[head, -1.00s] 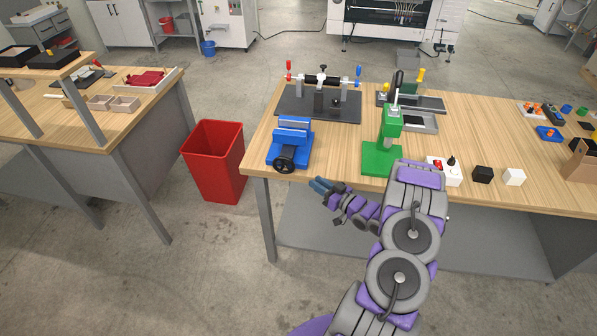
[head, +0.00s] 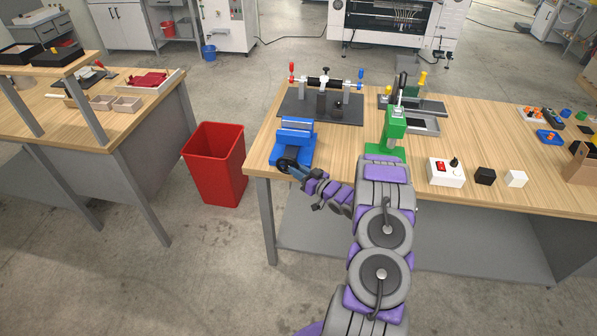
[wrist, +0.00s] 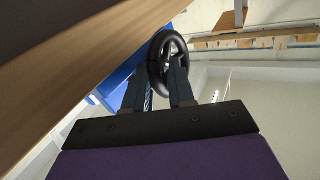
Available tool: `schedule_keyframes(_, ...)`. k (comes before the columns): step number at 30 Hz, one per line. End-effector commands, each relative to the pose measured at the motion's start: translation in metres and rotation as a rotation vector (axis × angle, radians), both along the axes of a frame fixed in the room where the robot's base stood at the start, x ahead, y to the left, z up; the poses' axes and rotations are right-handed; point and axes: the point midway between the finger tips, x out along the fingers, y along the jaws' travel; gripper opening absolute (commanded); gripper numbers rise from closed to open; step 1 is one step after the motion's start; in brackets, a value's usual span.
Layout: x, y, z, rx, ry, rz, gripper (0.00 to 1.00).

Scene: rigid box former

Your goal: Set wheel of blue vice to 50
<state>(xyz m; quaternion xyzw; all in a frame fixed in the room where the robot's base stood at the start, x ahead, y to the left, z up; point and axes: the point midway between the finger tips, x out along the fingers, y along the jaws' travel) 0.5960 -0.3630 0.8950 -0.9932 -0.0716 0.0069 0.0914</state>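The blue vice (head: 293,141) stands at the front left corner of the wooden workbench. Its black wheel (head: 284,165) faces the front edge and is partly covered by my gripper in the head view. In the wrist view the wheel (wrist: 168,63) is just beyond my fingertips, with part of the blue vice body (wrist: 122,84) to its left. My gripper (head: 292,168) is at the wheel; in the wrist view its two dark fingers (wrist: 167,75) are apart, with a gap between them. Their tips overlap the wheel's rim; I cannot tell whether they touch it. No scale numbers are readable.
A green press (head: 391,130) stands right of the vice, close to my arm. A black fixture with a roller (head: 320,105) is behind the vice. A white switch box (head: 445,173) sits further right. A red bin (head: 214,165) stands on the floor to the left.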

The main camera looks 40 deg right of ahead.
Motion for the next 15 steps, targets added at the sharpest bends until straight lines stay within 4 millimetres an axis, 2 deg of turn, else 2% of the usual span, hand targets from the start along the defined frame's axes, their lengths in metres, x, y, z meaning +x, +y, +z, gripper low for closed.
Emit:
schedule_keyframes(1,-0.0004,-0.0013,-0.0005,0.001,0.0,-0.001,0.18)
schedule_keyframes(7,-0.0006,-0.002,-0.0016,0.003,0.001,0.0,0.0)
schedule_keyframes(15,-0.0009,-0.0031,-0.0009,-0.001,0.005,-0.004,0.0)
